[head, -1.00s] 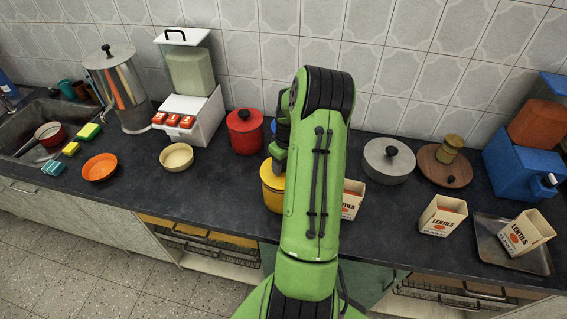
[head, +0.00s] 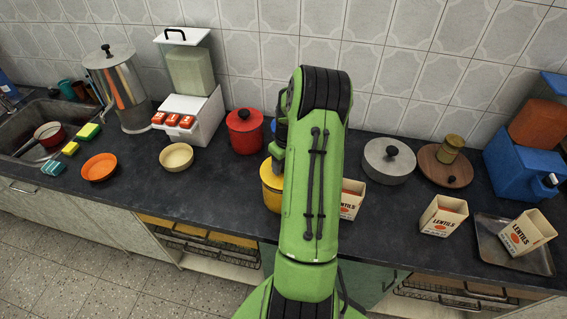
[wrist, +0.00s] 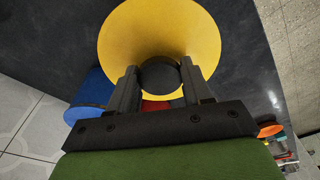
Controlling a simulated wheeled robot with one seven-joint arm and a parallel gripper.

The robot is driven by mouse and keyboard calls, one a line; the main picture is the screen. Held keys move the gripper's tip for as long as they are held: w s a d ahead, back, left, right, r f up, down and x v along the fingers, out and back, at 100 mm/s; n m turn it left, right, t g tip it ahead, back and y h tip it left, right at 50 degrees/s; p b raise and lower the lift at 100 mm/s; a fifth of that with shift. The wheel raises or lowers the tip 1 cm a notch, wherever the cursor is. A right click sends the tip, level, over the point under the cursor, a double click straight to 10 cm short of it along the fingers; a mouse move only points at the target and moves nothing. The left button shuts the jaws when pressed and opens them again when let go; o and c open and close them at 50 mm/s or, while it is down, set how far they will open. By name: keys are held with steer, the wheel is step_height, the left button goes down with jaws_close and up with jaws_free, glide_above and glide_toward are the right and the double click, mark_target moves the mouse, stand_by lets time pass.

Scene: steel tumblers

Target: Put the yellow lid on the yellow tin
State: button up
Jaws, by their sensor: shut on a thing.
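The yellow lid (wrist: 160,30) fills the top middle of the wrist view. Its black knob (wrist: 159,75) sits between the two fingers of my gripper (wrist: 160,85), which is shut on it. In the head view, the yellow tin (head: 271,196) stands on the dark counter, partly behind my green arm.
A red lidded pot (head: 245,135) stands close behind to the left. A blue round thing (wrist: 90,88) is beside the yellow lid. Lentils boxes (head: 443,216) and a grey lidded pot (head: 389,162) are to the right. Counter is clear left of the yellow tin.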

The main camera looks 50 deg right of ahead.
steer(key=shift+f+b, duration=0.75)
steer(key=shift+f, duration=0.1)
steer(key=o, duration=1.1)
steer(key=shift+o, duration=0.2)
step_height(320, 180, up, 16)
steer(key=s+p, duration=0.1)
steer(key=s, duration=0.1)
steer(key=shift+a+f, duration=0.15)
